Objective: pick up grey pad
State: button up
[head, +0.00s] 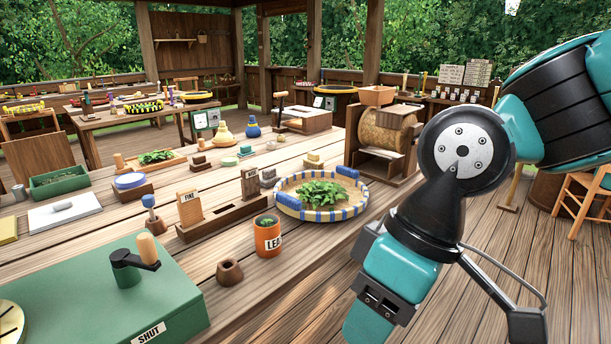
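A small grey pad-like piece (63,206) lies on a white sheet or board (82,214) at the left of the long wooden table; it is too small to tell if it is the grey pad. My arm comes in from the upper right and bends down past the table's right edge. Its teal and black lower links are in front of the floor and run toward the bottom edge. No gripper fingers show, and nothing held can be seen. The arm is well apart from the white sheet.
A green box with a crank (110,290) fills the near left of the table. An orange pot (267,238), a blue-and-cream tray of leaves (287,206), a wooden rack (228,222) and a drum machine (388,140) stand between the arm and the sheet. Plank floor lies right.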

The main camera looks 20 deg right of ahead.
aim_at(270, 178)
jog(key=z, duration=0.75)
jog(key=k, duration=1)
jog(key=z, duration=0.8)
jog(key=i, duration=1.85)
jog(key=u, duration=1.2)
jog(key=i, duration=1.1)
jog(key=u, duration=1.45)
jog(key=i, duration=0.55)
jog(key=u, duration=0.35)
